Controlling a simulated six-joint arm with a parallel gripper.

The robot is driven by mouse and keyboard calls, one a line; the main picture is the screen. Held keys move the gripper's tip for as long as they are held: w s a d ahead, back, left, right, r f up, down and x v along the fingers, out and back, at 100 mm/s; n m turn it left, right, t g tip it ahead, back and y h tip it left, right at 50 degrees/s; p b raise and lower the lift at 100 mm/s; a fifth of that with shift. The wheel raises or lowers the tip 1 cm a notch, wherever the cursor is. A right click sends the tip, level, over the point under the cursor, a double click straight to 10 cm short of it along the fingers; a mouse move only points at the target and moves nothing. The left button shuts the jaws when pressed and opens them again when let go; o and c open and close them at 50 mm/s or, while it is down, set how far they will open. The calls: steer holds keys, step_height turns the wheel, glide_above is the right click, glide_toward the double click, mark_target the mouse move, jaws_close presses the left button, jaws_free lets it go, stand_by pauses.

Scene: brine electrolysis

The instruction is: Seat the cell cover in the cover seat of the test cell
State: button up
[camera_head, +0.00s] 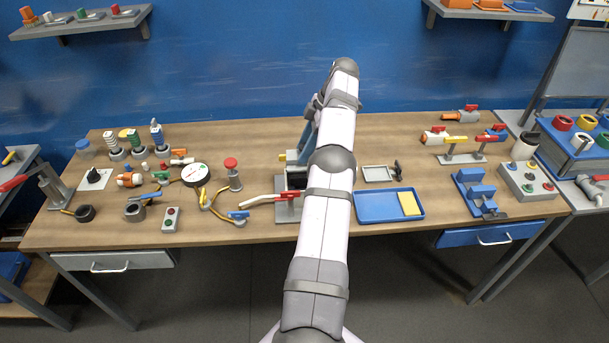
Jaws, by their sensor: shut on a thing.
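My arm reaches up from the bottom middle and bends down at the back of the table. My gripper (302,158) is low over the table's middle, mostly hidden behind my own arm. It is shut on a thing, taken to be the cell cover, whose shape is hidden. A small yellow part (282,157) shows just left of it. A dark boxy unit (296,180), perhaps the test cell, stands directly below, partly covered by my arm. I cannot see the cover seat or whether the cover touches it.
A grey stand with a red-handled pipe (268,198) is in front of the dark unit. A pressure gauge (195,174) and a red-topped post (233,172) stand left. A grey tray (364,180) and a blue tray (375,218) with a yellow sponge (409,203) lie right.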

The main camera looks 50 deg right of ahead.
mark_target(300, 176)
steer(key=shift+f+p, duration=0.85)
steer(key=shift+f, duration=3.2)
steer(key=shift+f, duration=0.2)
steer(key=o, duration=1.2)
steer(key=shift+c, duration=0.2)
steer(key=shift+r, duration=0.15)
steer(key=v, duration=0.6)
steer(key=shift+r, duration=0.1)
steer(key=r+p, duration=0.1)
steer(key=p, duration=0.1)
steer(key=shift+s+d+r+p, duration=0.15)
steer(key=shift+s+d+p, duration=0.05)
steer(key=shift+p, duration=0.2)
